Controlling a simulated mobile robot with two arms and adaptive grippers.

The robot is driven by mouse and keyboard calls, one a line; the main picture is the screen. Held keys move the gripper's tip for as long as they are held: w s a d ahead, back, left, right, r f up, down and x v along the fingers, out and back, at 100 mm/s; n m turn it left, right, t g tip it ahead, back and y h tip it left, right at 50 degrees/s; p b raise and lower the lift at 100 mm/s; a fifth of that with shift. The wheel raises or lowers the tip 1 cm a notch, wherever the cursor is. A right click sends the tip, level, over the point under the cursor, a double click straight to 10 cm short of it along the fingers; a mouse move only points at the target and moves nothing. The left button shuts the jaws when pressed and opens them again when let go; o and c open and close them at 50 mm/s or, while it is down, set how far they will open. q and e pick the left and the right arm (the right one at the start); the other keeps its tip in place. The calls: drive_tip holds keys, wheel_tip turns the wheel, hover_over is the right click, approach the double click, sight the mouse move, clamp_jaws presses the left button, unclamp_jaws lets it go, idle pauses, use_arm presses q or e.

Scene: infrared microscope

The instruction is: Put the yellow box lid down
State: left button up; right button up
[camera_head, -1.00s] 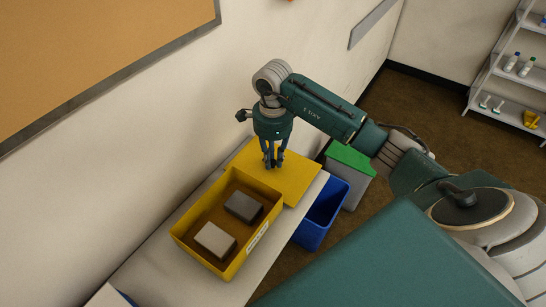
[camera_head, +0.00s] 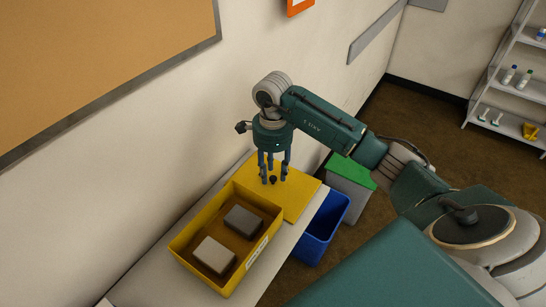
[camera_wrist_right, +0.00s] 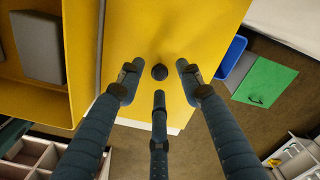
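The yellow box lid (camera_head: 303,193) lies flat on the white table beside the far end of the yellow box (camera_head: 188,266). Its dark round knob (camera_head: 273,180) points up. My right gripper (camera_head: 273,176) is above the lid, pointing down, with its three fingers spread around the knob. In the right wrist view, the knob (camera_wrist_right: 159,72) sits between the fingertips (camera_wrist_right: 158,82) with gaps around it, so nothing is gripped. The box is open and holds a dark grey block (camera_head: 243,221) and a light grey block (camera_head: 214,255). My left gripper is not in view.
The white table (camera_head: 150,277) stands along the wall. A blue bin (camera_head: 318,240) and a grey bin with a green lid (camera_head: 350,174) stand on the floor at its right. A shelf (camera_head: 510,95) with small bottles is far right.

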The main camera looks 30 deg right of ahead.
sight(273, 177)
wheel_tip(273, 177, up, 11)
drive_tip(key=b, duration=0.2)
drive_tip(key=shift+f, duration=0.2)
idle(0.4)
